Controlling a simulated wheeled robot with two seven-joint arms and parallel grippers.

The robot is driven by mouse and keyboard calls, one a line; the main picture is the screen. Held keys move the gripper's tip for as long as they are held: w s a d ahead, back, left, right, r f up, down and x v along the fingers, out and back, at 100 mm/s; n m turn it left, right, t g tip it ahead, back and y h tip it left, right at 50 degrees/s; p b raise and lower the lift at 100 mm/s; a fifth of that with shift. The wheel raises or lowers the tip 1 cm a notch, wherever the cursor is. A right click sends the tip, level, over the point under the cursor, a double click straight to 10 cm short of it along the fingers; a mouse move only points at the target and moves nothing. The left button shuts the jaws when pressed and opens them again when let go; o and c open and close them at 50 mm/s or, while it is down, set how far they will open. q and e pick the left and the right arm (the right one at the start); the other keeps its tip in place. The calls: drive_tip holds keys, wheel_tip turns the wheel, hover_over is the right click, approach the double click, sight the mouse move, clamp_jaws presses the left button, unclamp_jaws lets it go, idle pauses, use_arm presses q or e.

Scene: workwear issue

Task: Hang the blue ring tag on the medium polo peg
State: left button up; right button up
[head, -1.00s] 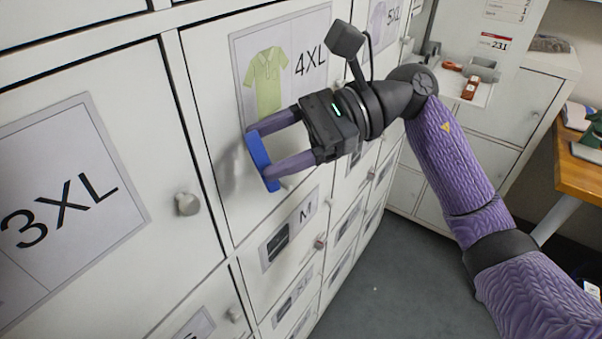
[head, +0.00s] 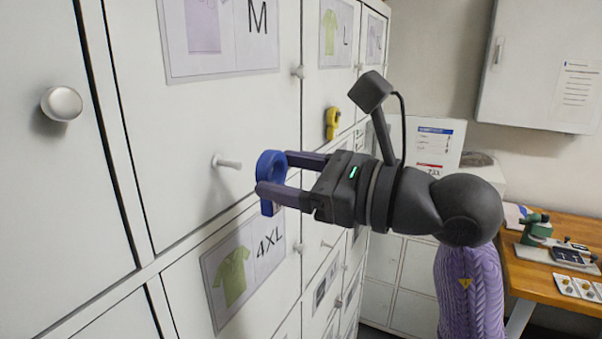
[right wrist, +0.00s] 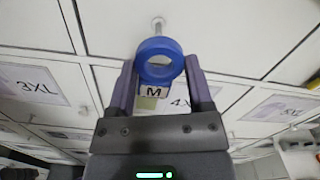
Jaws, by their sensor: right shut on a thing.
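The blue ring tag (head: 270,180) is held between the fingertips of my right gripper (head: 273,174), which is shut on it. In the right wrist view the ring (right wrist: 160,60) stands between the fingers, with a small tab marked M (right wrist: 154,91) below it. The peg (head: 229,162) on the door with the M sign (head: 220,35) sticks out just left of the ring in the head view. A small gap shows between peg tip and ring. In the right wrist view the peg (right wrist: 158,24) lies beyond the ring's upper edge. The sign's garment picture is partly cut off. My left gripper is out of view.
A yellow tag (head: 332,122) hangs on the door with the L sign (head: 337,32). A door with a 4XL sign (head: 243,268) lies below. A round knob (head: 62,103) sticks out at the left. A wooden bench (head: 550,285) stands at the right.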

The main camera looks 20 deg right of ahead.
sight(241, 168)
drive_tip(key=shift+p+x, duration=0.6)
drive_tip(key=shift+x, duration=1.9)
drive_tip(key=shift+w+a+f, duration=0.45)
drive_tip(key=shift+w+a, duration=0.05)
drive_tip(key=shift+w, duration=0.1)
drive_tip(key=o, duration=1.2)
drive_tip(key=shift+s+d, duration=0.1)
